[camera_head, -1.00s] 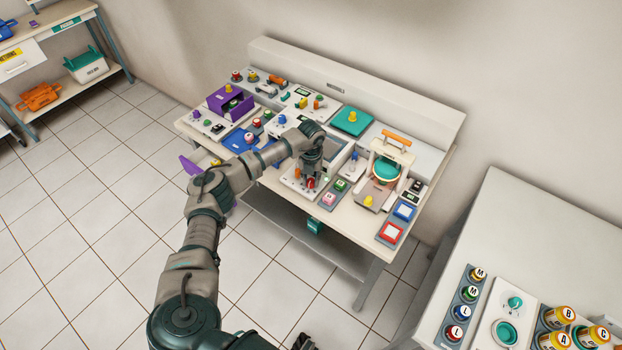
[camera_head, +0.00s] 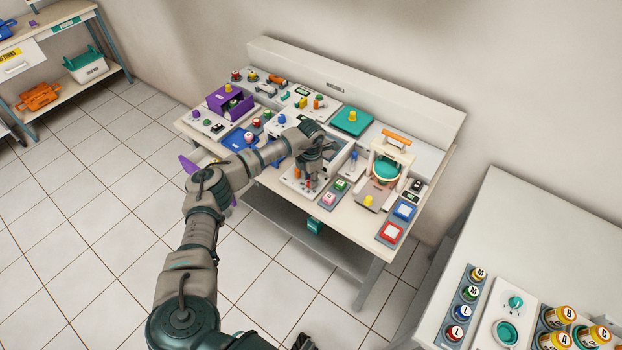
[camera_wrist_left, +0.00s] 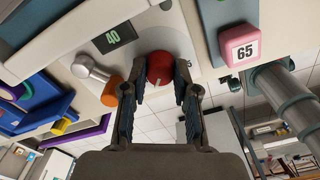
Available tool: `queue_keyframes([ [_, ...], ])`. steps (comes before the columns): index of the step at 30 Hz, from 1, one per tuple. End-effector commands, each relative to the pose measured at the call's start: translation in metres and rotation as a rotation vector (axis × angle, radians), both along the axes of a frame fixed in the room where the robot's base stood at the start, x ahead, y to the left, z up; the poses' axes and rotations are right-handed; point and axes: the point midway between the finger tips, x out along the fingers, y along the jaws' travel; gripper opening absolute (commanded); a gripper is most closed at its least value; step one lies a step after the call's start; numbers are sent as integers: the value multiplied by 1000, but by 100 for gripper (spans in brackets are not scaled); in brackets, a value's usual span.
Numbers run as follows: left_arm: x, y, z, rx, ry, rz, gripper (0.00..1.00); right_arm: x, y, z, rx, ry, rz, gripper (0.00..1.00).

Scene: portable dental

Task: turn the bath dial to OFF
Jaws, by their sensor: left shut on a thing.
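A red round dial (camera_wrist_left: 159,69) with a white mark sits on a pale panel in the left wrist view. A dark display (camera_wrist_left: 113,37) reading 40 is beside it. My left gripper (camera_wrist_left: 160,85) is shut on the red dial, one finger on each side. In the head view my left gripper (camera_head: 310,178) points down at the front of the panel on the bench, and its fingers mostly hide the dial. No OFF lettering is readable.
The bench (camera_head: 357,238) is crowded with devices. A white table (camera_head: 540,220) stands at the right.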

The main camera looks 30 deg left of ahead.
Motion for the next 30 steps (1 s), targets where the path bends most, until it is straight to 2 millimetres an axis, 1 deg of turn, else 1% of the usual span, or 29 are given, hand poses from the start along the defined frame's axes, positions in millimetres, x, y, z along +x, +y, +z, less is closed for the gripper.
queue_keyframes([
  [1,5,2,6,1,-18,-32,0,1,0,1,0,0,0,40],
  [9,5,2,6,1,-19,-214,0,3,1,6,0,3,-2,40],
  [15,5,2,6,2,-19,-294,0,2,1,8,1,2,-2,40],
  [21,5,2,6,2,-18,-328,0,1,1,9,0,7,-3,40],
  [30,4,2,7,2,-18,-334,0,4,1,10,0,3,-2,40],
])
